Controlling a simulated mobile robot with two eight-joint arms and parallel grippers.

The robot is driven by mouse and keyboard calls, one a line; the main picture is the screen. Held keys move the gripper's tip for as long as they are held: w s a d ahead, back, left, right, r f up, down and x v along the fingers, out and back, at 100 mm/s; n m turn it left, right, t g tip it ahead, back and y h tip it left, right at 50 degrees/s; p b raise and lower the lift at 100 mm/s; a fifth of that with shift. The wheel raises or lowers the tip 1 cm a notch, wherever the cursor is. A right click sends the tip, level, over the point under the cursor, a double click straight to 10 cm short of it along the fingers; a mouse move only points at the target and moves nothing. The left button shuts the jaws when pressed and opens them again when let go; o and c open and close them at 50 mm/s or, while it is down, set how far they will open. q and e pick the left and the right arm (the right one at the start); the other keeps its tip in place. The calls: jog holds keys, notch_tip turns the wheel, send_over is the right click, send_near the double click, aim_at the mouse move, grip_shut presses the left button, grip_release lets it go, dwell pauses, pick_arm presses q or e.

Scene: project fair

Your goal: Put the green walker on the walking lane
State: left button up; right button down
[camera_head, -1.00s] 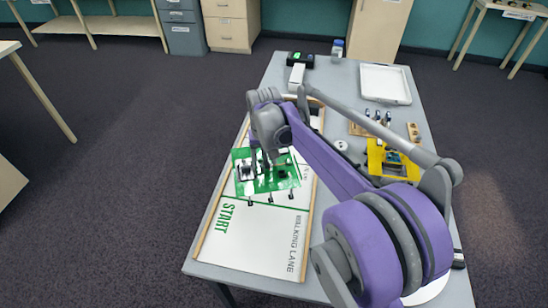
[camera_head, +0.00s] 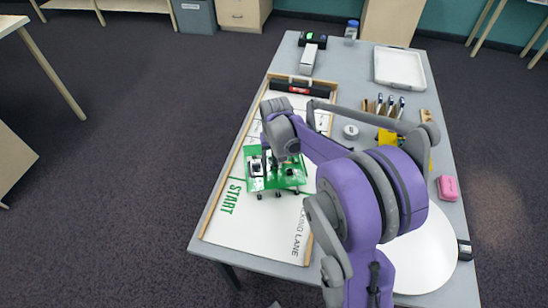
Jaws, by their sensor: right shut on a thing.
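The green walker (camera_head: 293,181) is a green plate with small dark legs and black and white parts on top. It is at the near part of the walking lane (camera_head: 262,232), a white board with a wooden rim, close to the green START marking. My right gripper (camera_head: 275,158) is shut on the walker from above; its fingers are mostly hidden by the wrist. I cannot tell whether the legs touch the board. My left gripper is not in view.
A black bar with a red label (camera_head: 303,87) lies across the lane's far end. To the right are a white roll (camera_head: 350,131), a yellow object (camera_head: 386,137) partly behind my arm, a pink case (camera_head: 447,187) and a white disc (camera_head: 425,250). A white tray (camera_head: 399,82) lies far right.

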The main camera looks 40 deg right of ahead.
jog(key=shift+f, duration=0.15)
jog(key=shift+c, duration=0.8)
grip_release()
notch_tip(320, 180, up, 12)
jog(key=s+p, duration=0.1)
jog(key=s+a+f+n+t, duration=0.2)
jog(key=s+a+f+n, duration=0.1)
jog(key=s+a, duration=0.6)
jog(key=s+a+f+n+t, duration=0.2)
jog(key=s+a+f, duration=0.1)
jog(key=s+a, duration=0.5)
jog(key=shift+s+a+f+n+y, duration=0.3)
jog(key=shift+s+a+n, duration=0.05)
jog(key=shift+s+n, duration=0.1)
